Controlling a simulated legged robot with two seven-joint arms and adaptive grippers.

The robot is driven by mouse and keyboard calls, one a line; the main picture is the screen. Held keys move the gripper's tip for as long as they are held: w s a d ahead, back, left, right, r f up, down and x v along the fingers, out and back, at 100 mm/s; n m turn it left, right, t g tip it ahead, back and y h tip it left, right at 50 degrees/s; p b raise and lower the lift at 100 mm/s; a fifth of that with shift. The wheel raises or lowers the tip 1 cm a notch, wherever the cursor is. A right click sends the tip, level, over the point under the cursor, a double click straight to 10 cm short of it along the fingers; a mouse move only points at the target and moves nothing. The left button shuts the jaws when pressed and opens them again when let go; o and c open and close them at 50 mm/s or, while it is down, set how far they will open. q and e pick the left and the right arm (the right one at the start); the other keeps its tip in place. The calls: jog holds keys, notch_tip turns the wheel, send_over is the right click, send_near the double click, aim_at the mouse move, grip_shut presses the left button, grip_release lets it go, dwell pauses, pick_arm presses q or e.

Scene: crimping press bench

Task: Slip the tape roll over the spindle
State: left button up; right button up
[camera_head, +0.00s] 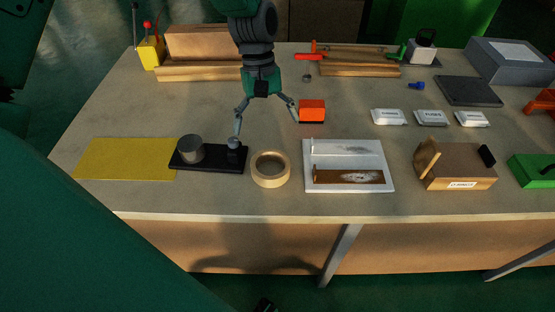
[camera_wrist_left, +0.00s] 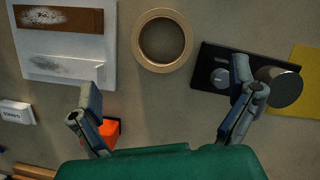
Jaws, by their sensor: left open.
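The tape roll (camera_head: 271,183) is a tan ring lying flat near the bench's front edge; it also shows in the left wrist view (camera_wrist_left: 163,69). To its left is a black base plate (camera_head: 212,166) with a wide grey cylinder (camera_head: 190,150), which looks like the spindle, and a small grey knob. The cylinder shows at the right of the left wrist view (camera_wrist_left: 285,90), partly behind a finger. My left gripper (camera_head: 267,130) is open and empty, fingers spread wide, above the bench behind the tape roll. One finger overlaps the knob in the head view. My right gripper is not seen.
A yellow mat (camera_head: 125,158) lies left of the base. An orange block (camera_head: 312,110) is beside my left gripper's right finger. A white tray (camera_head: 349,188) stands right of the tape roll, then a wooden box (camera_head: 460,168). Bare bench lies between the roll and its neighbours.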

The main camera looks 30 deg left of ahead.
pick_arm(q)
send_over(271, 172)
jog(key=a, duration=0.1)
jog(key=f, duration=0.6)
jog(key=shift+w+b, duration=0.3)
jog(key=shift+f, duration=0.5)
jog(key=x, duration=0.4)
jog(key=shift+w+d+f, duration=0.1)
jog(key=shift+w+f, duration=0.05)
jog(key=shift+f, duration=0.2)
jog(key=c, duration=1.2)
